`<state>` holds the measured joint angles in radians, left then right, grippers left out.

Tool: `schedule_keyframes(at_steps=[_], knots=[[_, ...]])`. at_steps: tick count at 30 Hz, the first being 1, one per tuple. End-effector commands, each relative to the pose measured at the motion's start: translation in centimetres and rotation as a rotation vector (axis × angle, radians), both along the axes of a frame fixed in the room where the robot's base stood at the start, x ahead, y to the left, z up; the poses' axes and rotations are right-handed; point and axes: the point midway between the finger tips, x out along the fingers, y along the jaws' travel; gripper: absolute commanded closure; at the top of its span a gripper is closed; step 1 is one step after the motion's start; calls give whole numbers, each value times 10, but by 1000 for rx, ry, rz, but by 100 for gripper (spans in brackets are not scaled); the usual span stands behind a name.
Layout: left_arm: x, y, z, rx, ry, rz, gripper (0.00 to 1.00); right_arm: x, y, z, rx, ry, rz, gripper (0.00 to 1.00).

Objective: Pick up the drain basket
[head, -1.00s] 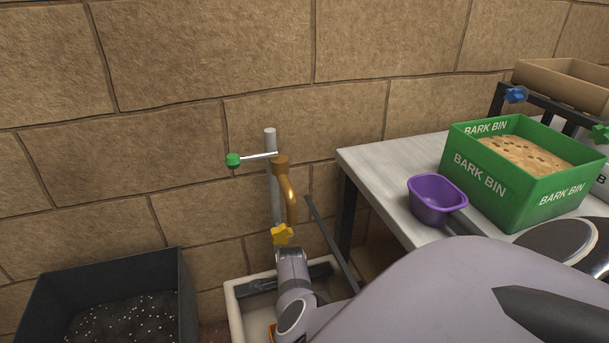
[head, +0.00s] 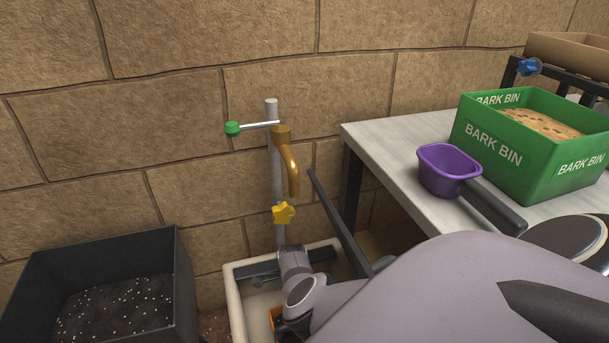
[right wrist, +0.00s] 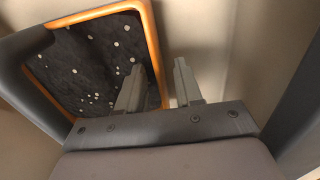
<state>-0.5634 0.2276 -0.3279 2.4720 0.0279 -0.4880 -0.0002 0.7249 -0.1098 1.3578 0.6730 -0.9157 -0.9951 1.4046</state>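The drain basket (right wrist: 92,65) has an orange rim and a dark inside with white specks. It sits inside the pale sink (head: 233,300) on the floor side of the bench; in the head view only a bit of its orange rim (head: 275,314) shows past my right arm. My right gripper (right wrist: 158,82) is open, low in the sink. In the right wrist view one finger is over the basket's inside and the other is outside its rim, with the orange rim between them. I cannot tell whether either finger touches it. My left gripper is not in view.
A copper tap (head: 288,160) with a green-knobbed lever and a yellow knob (head: 283,212) stands above the sink. A dark bin (head: 185,285) of speckled soil is at left. The bench (head: 395,135) at right holds a purple scoop (head: 448,170) and a green bark bin (head: 490,150).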

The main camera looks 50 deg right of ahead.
Motion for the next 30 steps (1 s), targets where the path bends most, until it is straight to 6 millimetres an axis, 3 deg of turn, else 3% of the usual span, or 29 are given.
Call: schedule_keyframes(at_steps=[1, 2, 4, 5, 17, 24, 30], knots=[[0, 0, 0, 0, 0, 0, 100, 0, 0, 0, 0, 0, 0, 65], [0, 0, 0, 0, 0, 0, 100, 0, 0, 0, 0, 0, 0, 71], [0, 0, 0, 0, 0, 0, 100, 0, 0, 0, 0, 0, 0, 94], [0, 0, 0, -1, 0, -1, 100, 0, 0, 0, 0, 0, 0, 100], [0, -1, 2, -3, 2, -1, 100, 0, 0, 2, -1, 0, 0, 100], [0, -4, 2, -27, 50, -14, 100, -1, -1, 16, 0, 1, -1, 100], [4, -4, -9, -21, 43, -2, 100, 20, 34, 11, 2, 0, 5, 100]])
